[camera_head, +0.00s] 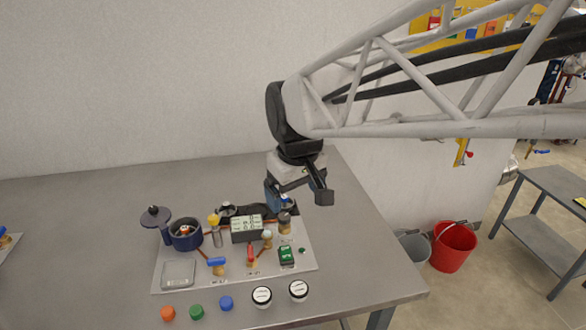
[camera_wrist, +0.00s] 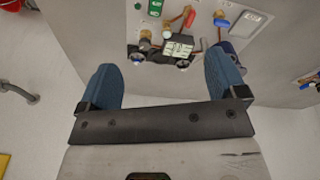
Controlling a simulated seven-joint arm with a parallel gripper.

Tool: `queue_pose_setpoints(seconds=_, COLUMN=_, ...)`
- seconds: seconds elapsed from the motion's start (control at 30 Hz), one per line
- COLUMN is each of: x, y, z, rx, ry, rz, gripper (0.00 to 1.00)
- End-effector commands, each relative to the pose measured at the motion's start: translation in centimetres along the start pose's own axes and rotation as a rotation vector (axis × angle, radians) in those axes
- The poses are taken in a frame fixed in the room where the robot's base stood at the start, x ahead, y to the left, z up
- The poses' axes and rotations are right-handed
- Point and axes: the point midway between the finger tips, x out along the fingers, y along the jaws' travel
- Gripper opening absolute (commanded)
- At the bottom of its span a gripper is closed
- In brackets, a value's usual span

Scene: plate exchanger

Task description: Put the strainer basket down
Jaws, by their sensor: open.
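My gripper (camera_head: 279,201) hangs over the back right part of the board. In the wrist view my gripper (camera_wrist: 163,70) has its two blue fingers wide apart, with nothing between them. I cannot pick out the strainer basket for certain in either view. A dark blue round pot (camera_head: 183,242) stands open at the board's left, with something small and reddish-white inside it. A dark lid with a knob (camera_head: 155,216) is at the pot's upper left. In the wrist view the pot is mostly hidden behind the right finger.
The board (camera_head: 236,276) carries a display box (camera_head: 245,230), a red-handled valve (camera_head: 250,254), a blue-handled valve (camera_head: 217,263), a green block (camera_head: 286,256) and a grey box (camera_head: 178,274). The table's left (camera_head: 70,240) is mostly clear.

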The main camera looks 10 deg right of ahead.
Motion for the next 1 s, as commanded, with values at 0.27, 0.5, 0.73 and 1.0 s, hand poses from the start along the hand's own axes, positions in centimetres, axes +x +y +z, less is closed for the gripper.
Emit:
queue_pose_setpoints(seconds=0.27, x=-0.1, y=1.4, z=8.8, rx=0.211, ry=0.038, rz=0.024, gripper=0.90)
queue_pose_setpoints(seconds=0.5, x=0.6, y=1.6, z=14.3, rx=0.353, ry=0.064, rz=0.039, gripper=0.90)
queue_pose_setpoints(seconds=0.73, x=1.0, y=1.5, z=16.2, rx=0.405, ry=0.073, rz=0.044, gripper=0.90)
queue_pose_setpoints(seconds=1.0, x=1.0, y=1.5, z=16.3, rx=0.406, ry=0.073, rz=0.044, gripper=0.90)
